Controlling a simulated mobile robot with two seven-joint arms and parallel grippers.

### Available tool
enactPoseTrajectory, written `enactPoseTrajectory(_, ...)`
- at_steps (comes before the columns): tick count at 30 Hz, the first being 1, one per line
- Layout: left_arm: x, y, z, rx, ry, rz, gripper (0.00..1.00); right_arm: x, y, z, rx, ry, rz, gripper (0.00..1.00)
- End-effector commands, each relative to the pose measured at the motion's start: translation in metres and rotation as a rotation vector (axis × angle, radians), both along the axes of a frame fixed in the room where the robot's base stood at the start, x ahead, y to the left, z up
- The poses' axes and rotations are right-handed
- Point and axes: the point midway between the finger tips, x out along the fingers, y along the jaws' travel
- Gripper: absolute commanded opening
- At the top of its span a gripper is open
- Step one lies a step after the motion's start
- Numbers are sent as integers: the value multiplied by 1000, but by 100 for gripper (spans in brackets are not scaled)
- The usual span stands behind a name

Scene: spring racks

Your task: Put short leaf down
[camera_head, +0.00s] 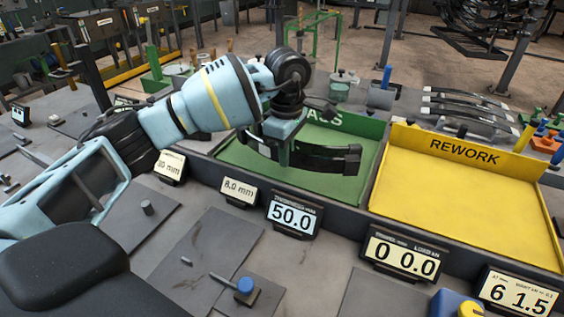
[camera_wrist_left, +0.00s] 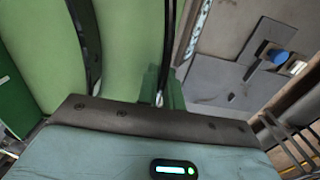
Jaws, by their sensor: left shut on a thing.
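The short leaf (camera_head: 335,160) is a dark, slightly curved steel strip over the green tray (camera_head: 322,190), whose sign is partly hidden by my arm. My left gripper (camera_head: 283,152) is shut on the leaf near its left part, and the leaf's right end sticks out toward the tray's right side. In the left wrist view a thin dark strip (camera_wrist_left: 171,40) stands at the green fingers (camera_wrist_left: 160,85). A second dark curved band (camera_wrist_left: 87,40) lies over the green to its left; I cannot tell whether it touches the tray. My right gripper is not in view.
A yellow REWORK tray (camera_head: 465,205) adjoins on the right and is empty. Number displays, one reading 50.0 (camera_head: 294,215), line the trays' front edge. Several leaf strips (camera_head: 468,108) lie behind the yellow tray. A blue-knobbed piece (camera_head: 245,287) sits on the bench in front.

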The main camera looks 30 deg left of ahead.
Motion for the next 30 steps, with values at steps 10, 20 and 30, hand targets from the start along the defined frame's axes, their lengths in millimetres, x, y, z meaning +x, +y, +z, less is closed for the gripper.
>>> enactPoseTrajectory(10, 4, 12, -19, -2, -4, 1, 0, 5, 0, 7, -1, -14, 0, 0)
enactPoseTrajectory(20, 5, 12, -33, -2, -7, 1, 0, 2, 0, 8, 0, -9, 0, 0)
enactPoseTrajectory(30, 4, 12, -38, 0, -1, 1, 26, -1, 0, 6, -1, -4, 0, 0)
